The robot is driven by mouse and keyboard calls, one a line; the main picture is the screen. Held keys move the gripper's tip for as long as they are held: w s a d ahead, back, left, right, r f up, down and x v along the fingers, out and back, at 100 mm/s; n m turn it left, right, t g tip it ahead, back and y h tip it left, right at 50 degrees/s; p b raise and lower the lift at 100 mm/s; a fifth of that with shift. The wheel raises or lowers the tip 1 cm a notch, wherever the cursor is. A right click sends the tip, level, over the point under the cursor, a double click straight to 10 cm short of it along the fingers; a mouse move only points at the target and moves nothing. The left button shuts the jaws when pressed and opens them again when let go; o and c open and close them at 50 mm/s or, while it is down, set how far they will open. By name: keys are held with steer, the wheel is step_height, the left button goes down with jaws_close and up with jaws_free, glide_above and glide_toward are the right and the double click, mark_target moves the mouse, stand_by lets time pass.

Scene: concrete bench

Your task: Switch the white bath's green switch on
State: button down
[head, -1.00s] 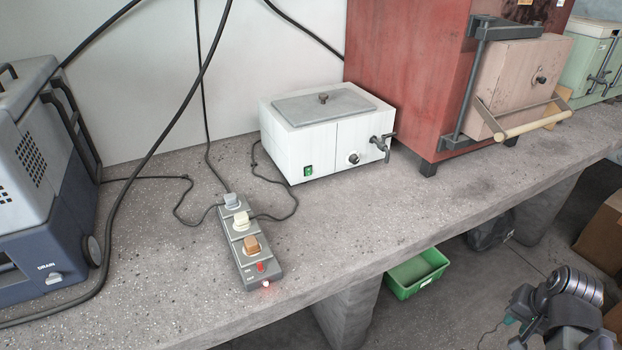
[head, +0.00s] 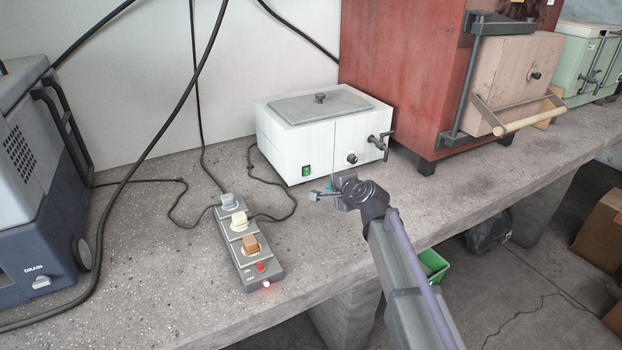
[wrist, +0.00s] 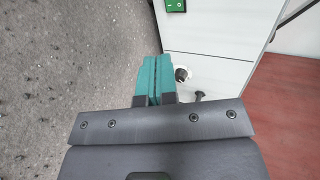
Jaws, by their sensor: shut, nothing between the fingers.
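The white bath (head: 320,140) stands on the bench with its grey lid on. Its green switch (head: 306,170) is at the lower left of the front face. In the wrist view the green switch (wrist: 175,5) is at the top edge, partly cut off, with white marks; I cannot tell its position. My gripper (head: 329,187) is in front of the bath, right of and a little below the switch in the picture. In the wrist view its teal fingers (wrist: 155,62) are together and empty, apart from the switch, with the bath's front beside them.
The bath has a round knob (head: 351,158) and a tap (head: 380,146) right of the switch. A power strip (head: 248,266) with plugs and cables lies front left. A red furnace (head: 400,80) stands on the right. Bare bench (head: 170,270) surrounds the strip.

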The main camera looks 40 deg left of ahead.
steer(key=b, duration=0.4)
glide_toward(307, 175)
steer(key=f, duration=0.1)
steer(key=w+a+f, duration=0.1)
steer(key=shift+a+f, duration=0.2)
steer(key=shift+f, duration=0.1)
steer(key=a, duration=0.1)
steer(key=w+a, duration=0.1)
steer(key=a, duration=0.2)
steer(key=shift+w+a+f, duration=0.25)
steer(key=shift+w+a, duration=0.05)
steer(key=shift+w, duration=0.1)
